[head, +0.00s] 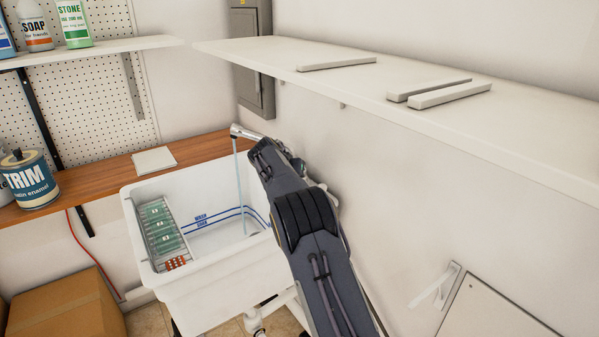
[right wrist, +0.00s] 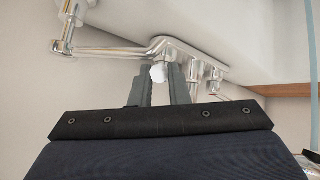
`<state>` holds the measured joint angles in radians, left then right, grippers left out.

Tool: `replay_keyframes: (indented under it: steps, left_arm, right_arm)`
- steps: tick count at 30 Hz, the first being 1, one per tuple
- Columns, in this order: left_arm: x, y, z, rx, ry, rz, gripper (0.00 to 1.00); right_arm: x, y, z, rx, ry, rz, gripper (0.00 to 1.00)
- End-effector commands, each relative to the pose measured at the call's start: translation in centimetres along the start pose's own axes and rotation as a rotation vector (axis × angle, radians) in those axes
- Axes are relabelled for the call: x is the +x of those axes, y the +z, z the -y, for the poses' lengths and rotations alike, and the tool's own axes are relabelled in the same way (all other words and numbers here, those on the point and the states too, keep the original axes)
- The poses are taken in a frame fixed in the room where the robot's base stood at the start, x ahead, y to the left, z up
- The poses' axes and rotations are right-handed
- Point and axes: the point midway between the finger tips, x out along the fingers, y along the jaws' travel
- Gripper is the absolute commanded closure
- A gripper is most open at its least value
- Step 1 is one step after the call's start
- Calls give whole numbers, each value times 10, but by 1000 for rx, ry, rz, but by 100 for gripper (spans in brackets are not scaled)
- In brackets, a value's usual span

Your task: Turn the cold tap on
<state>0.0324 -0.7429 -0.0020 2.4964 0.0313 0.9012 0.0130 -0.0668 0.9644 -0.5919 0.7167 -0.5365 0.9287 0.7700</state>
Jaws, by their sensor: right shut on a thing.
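The chrome tap spout (head: 245,132) reaches out over the white sink (head: 140,232) in the head view. A thin pale blue stream of water (head: 240,185) falls from its end into the basin. In the right wrist view the tap body (right wrist: 178,47) and spout (right wrist: 100,51) are close above my right gripper (right wrist: 163,80). The gripper is shut on a small whitish tap knob (right wrist: 159,72), held between its two fingers. Other chrome fittings (right wrist: 214,78) sit to the right of it. In the head view my right arm hides the tap body and knobs. My left gripper is not in view.
A white washboard-like rack (head: 160,230) with green panels stands in the sink's left side. A wooden counter (head: 105,177) with a paint can (head: 30,180) lies behind. A white shelf (head: 420,80) juts out from the wall above. A cardboard box (head: 65,308) is lower left.

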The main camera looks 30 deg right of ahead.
Motion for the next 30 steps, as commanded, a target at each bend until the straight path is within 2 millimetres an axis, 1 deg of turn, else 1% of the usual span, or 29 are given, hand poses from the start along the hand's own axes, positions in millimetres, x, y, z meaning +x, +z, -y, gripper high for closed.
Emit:
replay_keyframes:
  steps: [1, 7, 24, 25, 29, 30]
  left_arm:
    - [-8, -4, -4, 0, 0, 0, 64]
    - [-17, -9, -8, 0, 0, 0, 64]
    - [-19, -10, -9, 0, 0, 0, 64]
    - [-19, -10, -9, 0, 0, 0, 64]
    - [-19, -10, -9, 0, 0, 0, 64]
    - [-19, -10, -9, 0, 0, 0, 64]
  right_arm:
    - [-2, -2, 2, 12, 17, 7, 100]
    - [-1, -2, 7, 63, 63, 22, 100]
    - [1, 0, 10, 84, 83, 29, 100]
    - [1, 0, 10, 84, 83, 29, 82]
    - [1, -1, 9, 84, 83, 28, 65]
    - [1, -1, 9, 84, 83, 28, 63]
